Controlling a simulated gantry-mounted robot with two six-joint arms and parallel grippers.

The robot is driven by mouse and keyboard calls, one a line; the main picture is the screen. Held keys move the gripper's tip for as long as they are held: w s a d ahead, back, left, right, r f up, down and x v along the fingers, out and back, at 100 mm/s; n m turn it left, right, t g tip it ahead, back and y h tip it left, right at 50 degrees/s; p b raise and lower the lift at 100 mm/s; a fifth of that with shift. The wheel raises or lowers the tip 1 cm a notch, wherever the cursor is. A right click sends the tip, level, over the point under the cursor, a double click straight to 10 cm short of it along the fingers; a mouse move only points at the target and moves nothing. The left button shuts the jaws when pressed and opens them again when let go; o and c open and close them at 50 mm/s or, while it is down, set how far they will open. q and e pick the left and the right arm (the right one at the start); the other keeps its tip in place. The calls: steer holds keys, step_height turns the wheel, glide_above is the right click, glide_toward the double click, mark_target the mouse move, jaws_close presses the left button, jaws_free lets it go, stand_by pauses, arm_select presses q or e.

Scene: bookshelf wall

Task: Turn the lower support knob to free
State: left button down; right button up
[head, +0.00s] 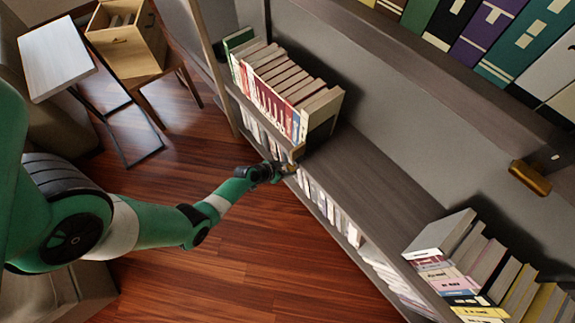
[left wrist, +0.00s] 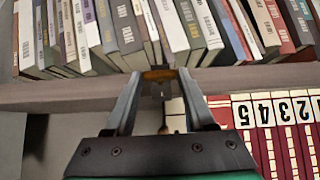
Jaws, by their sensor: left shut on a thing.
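My left gripper (head: 287,168) reaches from the left to the front edge of the middle shelf. It is shut on the lower support knob, a small brass-coloured piece (head: 298,151) at the shelf edge beside the end of the book row. In the left wrist view the gripper's two fingers (left wrist: 161,95) close in on the brass knob (left wrist: 159,74), which is partly hidden between the tips. The knob's exact turn angle cannot be told. My right gripper is not in view.
A row of red and pale books (head: 275,85) stands just behind the gripper. More books (head: 490,270) lean at the right. The middle shelf board (head: 365,185) between them is bare.

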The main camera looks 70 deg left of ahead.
arm_select(q)
steer(key=shift+c, duration=1.2)
jaws_free()
steer(key=shift+r, duration=0.1)
steer(key=shift+s+d+r+p, duration=0.1)
steer(key=shift+s+r+p, duration=0.1)
steer(key=shift+p, duration=0.1)
steer(key=p+v, duration=0.6)
steer(key=v, duration=0.5)
